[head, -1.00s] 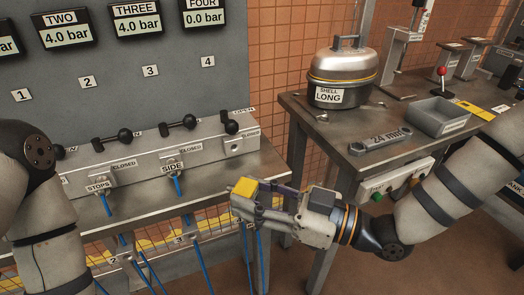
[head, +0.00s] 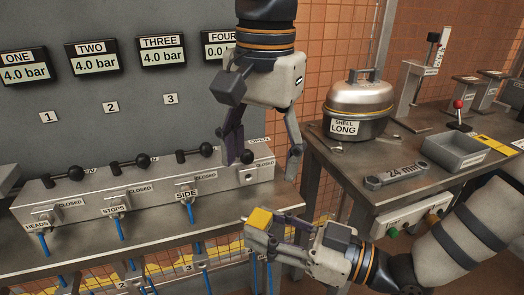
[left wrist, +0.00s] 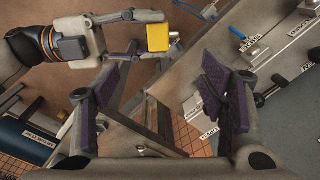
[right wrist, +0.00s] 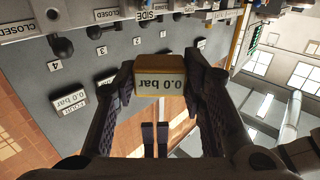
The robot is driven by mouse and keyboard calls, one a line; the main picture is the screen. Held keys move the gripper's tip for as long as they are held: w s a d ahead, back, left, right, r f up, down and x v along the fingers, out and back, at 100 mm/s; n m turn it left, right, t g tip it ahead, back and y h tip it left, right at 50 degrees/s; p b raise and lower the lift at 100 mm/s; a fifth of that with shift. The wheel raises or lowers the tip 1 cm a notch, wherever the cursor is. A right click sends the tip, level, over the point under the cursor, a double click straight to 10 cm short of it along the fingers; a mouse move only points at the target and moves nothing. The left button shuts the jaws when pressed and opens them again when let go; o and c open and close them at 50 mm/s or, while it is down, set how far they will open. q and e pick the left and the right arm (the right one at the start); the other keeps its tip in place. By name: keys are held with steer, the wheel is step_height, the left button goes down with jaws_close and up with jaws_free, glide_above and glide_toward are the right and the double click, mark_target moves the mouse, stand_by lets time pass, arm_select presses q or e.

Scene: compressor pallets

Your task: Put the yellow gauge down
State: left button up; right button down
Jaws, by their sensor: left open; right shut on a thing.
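The yellow gauge (head: 260,218) is held in my right gripper (head: 278,228), in front of the bench edge at the lower middle of the head view. It also shows in the left wrist view (left wrist: 158,37). In the right wrist view the gauge (right wrist: 160,78) sits between both fingers, its display reading 0.0 bar upside down. My left gripper (head: 264,150) is open and empty, pointing down near the right end of the valve block, above the gauge. Its fingers frame the left wrist view (left wrist: 165,110). It partly hides the FOUR display.
The valve block (head: 150,186) with black-knobbed levers and blue hoses stands on the bench. Displays ONE, TWO and THREE read 4.0 bar.

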mark_target(259, 215)
arm_select(q)
step_height(259, 215, down, 12)
steer(key=shift+w+a+r, duration=0.1)
steer(key=shift+a, duration=0.05)
steer(key=c, duration=1.2)
steer(key=shift+c, duration=0.2)
arm_select(e)
steer(key=c, duration=0.9)
jaws_free()
steer(key=shift+c, duration=0.2)
